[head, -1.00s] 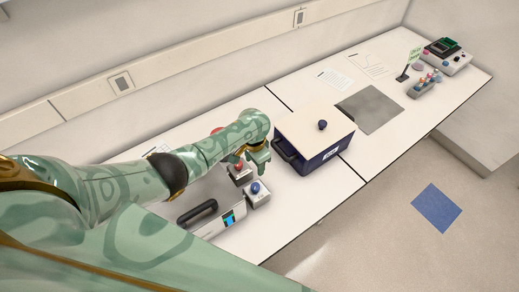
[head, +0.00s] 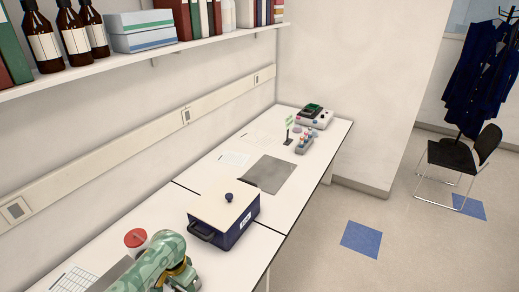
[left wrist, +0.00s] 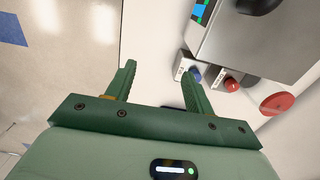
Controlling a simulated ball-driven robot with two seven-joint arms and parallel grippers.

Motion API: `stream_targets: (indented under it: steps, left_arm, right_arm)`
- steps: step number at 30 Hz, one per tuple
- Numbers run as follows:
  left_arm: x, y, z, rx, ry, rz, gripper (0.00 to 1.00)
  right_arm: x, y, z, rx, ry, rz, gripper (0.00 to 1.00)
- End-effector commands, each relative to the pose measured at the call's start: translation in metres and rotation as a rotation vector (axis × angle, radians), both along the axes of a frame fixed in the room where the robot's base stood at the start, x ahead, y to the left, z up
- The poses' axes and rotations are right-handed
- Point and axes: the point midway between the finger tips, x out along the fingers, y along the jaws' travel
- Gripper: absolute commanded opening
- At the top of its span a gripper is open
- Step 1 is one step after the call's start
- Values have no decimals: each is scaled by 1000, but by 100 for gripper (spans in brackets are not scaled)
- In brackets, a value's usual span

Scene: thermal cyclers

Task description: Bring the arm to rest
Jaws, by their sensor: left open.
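My left arm comes in at the bottom of the head view, with its gripper at the lower edge and the fingertips mostly cut off. In the left wrist view my left gripper (left wrist: 158,82) is open and empty, its two green fingers spread over the bench edge. A blue button (left wrist: 194,74) on a small box is close by the right-hand finger. A red button (left wrist: 232,84) and a larger red round thing (left wrist: 277,103) are farther right. A grey machine with a small screen (left wrist: 250,40) is above them. My right gripper is in neither view.
On the bench stand a dark blue box with a pale lid (head: 224,213), a red-lidded jar (head: 136,239), a grey mat (head: 266,173), a tube rack (head: 304,145) and a small device (head: 314,117). A shelf (head: 150,45) overhangs the back. Floor lies right, with a chair (head: 455,165).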

Motion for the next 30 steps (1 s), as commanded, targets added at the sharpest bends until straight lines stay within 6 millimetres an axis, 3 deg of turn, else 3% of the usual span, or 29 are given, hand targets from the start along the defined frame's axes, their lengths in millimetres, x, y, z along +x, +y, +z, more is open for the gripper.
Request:
stream_targets:
  steps: [3, 11, 17, 23, 26, 30]
  left_arm:
    - [-6, 1, -8, -2, 1, 10, 53]
    - [-34, 2, -45, -9, -6, 57, 53]
    - [-72, 6, -86, -11, -16, 105, 53]
    - [-140, 12, -143, -6, -38, 162, 53]
    - [-193, 17, -176, 2, -51, 186, 53]
    - [-283, 23, -214, 9, -76, 203, 53]
  right_arm:
    - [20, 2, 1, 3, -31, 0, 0]
    - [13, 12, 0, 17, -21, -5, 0]
    - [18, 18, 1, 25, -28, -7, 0]
    - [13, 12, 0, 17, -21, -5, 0]
    - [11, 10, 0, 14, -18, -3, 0]
    - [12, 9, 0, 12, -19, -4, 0]
